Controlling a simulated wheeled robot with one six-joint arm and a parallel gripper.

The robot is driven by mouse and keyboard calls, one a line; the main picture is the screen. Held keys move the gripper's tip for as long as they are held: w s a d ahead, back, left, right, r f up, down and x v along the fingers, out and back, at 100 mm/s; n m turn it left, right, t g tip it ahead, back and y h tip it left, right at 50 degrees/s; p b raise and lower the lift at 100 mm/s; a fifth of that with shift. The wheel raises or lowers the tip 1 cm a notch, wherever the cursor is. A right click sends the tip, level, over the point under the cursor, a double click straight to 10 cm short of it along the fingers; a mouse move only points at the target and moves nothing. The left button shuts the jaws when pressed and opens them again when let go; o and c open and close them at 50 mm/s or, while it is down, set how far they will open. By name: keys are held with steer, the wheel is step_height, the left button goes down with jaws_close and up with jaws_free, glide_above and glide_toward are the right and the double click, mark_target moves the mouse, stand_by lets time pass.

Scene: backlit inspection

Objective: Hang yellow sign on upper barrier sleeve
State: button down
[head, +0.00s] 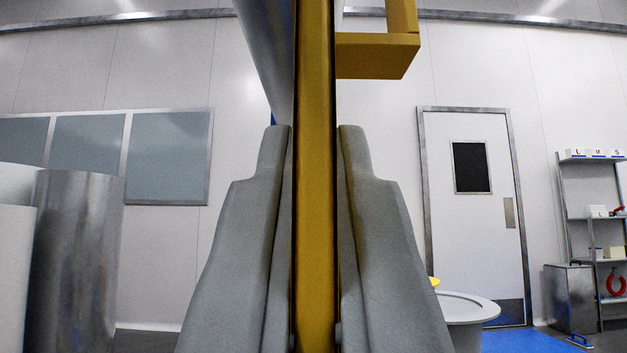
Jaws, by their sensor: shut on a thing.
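The yellow sign (316,240) shows edge-on as a tall upright band down the middle of the view, running out of the top and bottom of the picture. My gripper (313,135) is shut on it, with one grey finger against each side. A yellow angular bracket (376,56) sticks out to the right near the top; it looks joined to the sign, but I cannot tell for sure. A grey slanted surface (262,38) shows at the upper left beside the sign; I cannot tell what it belongs to. I cannot make out the upper barrier sleeve.
Large metal and white cylinders (75,265) stand at the left. A grey round-rimmed container (468,305) stands at the lower right, beside a blue floor area (508,341). A closed door (472,225), a metal cabinet (569,299) and shelves (592,217) stand farther back.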

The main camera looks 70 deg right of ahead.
steer(key=shift+w+a+f, duration=0.15)
steer(key=shift+w+f, duration=0.15)
steer(key=shift+f, duration=0.35)
steer(key=shift+w+a+f, duration=0.1)
steer(key=shift+w+f, duration=0.2)
steer(key=shift+f, duration=0.3)
steer(key=shift+w+a+f, duration=0.15)
steer(key=shift+w+f, duration=0.15)
steer(key=shift+f, duration=0.35)
steer(key=c, duration=1.5)
jaws_free()
steer(key=shift+f, duration=0.15)
